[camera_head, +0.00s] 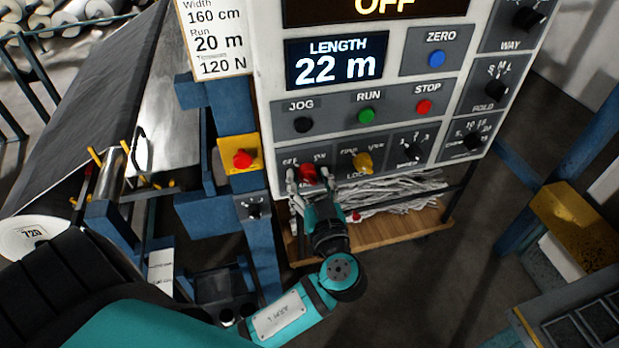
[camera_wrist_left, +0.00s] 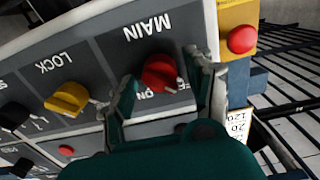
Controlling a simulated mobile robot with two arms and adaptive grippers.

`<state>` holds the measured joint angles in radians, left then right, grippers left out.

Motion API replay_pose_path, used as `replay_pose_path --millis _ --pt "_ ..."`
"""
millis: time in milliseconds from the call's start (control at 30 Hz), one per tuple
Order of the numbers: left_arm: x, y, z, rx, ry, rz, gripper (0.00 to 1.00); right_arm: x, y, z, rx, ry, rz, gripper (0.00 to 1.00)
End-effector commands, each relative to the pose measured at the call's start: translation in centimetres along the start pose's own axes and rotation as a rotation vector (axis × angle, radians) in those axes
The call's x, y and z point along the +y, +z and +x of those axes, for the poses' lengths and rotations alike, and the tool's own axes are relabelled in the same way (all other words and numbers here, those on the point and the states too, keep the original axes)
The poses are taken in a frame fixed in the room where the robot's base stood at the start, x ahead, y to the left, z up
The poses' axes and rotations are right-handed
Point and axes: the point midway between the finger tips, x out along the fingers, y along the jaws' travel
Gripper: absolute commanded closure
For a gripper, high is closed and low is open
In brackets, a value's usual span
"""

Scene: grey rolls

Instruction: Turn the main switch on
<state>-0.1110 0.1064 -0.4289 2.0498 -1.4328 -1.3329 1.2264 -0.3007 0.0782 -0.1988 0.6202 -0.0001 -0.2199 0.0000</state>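The main switch (camera_head: 308,173) is a red rotary knob at the lower left of the control panel. In the left wrist view, the red knob (camera_wrist_left: 160,72) sits below the inverted MAIN label, with OFF and ON marks beside it. My left gripper (camera_head: 309,179) is at the knob. In the left wrist view, the fingers of my left gripper (camera_wrist_left: 165,78) stand on either side of the knob, open, with small gaps showing. The fingers partly cover the marks, and I cannot tell exactly where the knob points. The panel's top display (camera_head: 385,6) reads OFF. My right gripper is out of view.
The yellow LOCK knob (camera_head: 361,163) is right of the main switch. A red button on a yellow plate (camera_head: 242,158) is to its left. JOG (camera_head: 303,125), RUN (camera_head: 367,115) and STOP (camera_head: 424,107) buttons are above. A wooden shelf (camera_head: 385,232) lies below.

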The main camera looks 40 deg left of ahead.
Motion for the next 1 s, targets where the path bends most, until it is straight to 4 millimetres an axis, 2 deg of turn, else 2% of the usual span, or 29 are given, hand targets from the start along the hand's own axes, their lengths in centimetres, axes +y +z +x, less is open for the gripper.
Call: replay_pose_path --millis 33,300,367,667,1000 --pt "0.0 0.0 0.0 0.0 0.0 0.0 0.55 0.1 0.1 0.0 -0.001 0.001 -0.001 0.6" --pt "0.0 0.0 0.0 0.0 0.0 0.0 0.9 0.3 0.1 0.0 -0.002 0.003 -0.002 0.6" --pt "0.0 0.0 0.0 0.0 0.0 0.0 0.96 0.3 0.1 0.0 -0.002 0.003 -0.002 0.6" --pt "-0.1 0.0 0.1 0.0 -0.002 0.042 0.96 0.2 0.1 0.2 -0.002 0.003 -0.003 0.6" --pt "-0.1 0.1 0.1 0.001 -0.004 0.268 0.96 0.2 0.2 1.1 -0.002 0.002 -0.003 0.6"
